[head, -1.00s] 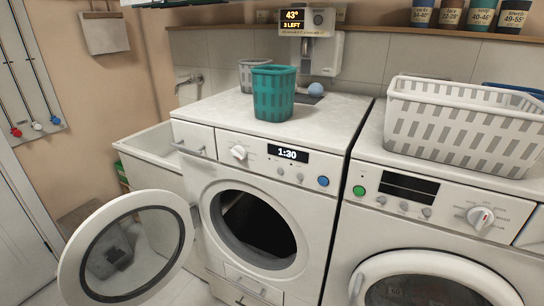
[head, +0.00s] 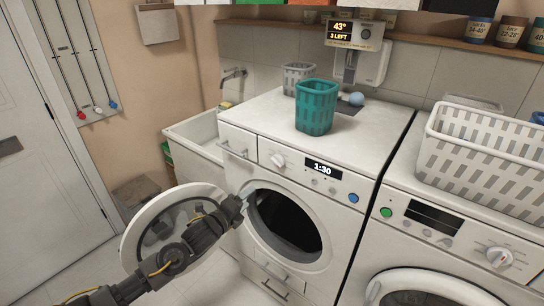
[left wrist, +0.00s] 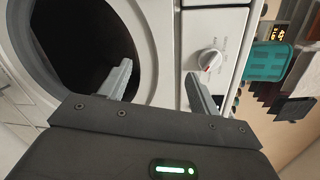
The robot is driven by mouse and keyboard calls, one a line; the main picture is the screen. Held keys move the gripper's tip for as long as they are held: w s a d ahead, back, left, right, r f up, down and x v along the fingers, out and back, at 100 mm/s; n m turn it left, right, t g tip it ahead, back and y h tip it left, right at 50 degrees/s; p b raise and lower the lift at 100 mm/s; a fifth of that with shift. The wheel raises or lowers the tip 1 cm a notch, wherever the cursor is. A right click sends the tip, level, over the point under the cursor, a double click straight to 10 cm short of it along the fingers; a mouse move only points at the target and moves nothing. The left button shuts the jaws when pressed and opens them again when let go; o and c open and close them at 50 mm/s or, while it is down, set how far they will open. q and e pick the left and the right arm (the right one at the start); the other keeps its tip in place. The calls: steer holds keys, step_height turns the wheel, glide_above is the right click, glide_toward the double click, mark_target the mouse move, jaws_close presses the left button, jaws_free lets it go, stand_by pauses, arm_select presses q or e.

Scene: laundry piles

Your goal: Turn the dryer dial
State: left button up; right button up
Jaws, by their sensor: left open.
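A white dial (head: 277,160) with a red mark sits on the front panel of the left machine (head: 258,178), left of its 1:30 display (head: 323,168). The dial shows also in the left wrist view (left wrist: 210,60), just beyond my right-hand finger there. My left gripper (head: 243,196) is in front of that machine, below and left of the dial, near the edge of the open drum. In the left wrist view my left gripper (left wrist: 158,72) is open and empty, its fingers apart and the dial outside the gap. My right gripper is not in view.
The round door (head: 140,229) of the left machine stands open, partly behind my left arm. A teal basket (head: 316,106) and a grey basket (head: 298,79) stand on top. A second machine with its own dial (head: 499,258) and a white basket (head: 485,155) is at the right.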

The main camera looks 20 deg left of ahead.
mark_target(274, 163)
arm_select(q)
step_height(274, 163, up, 9)
steer(key=d+m+h, duration=0.2)
steer(key=m, duration=0.1)
steer(key=shift+t, duration=0.4)
steer(key=p+x, duration=0.3)
steer(key=x, duration=0.6)
steer(key=shift+s+d+p, duration=0.1)
steer(key=shift+d+p, duration=0.1)
steer(key=shift+p, duration=0.2)
steer(key=shift+w+d+f, duration=0.15)
steer(key=shift+w+d, duration=0.1)
steer(key=shift+w, duration=0.35)
steer(key=shift+c, duration=0.2)
steer(key=c, duration=0.9)
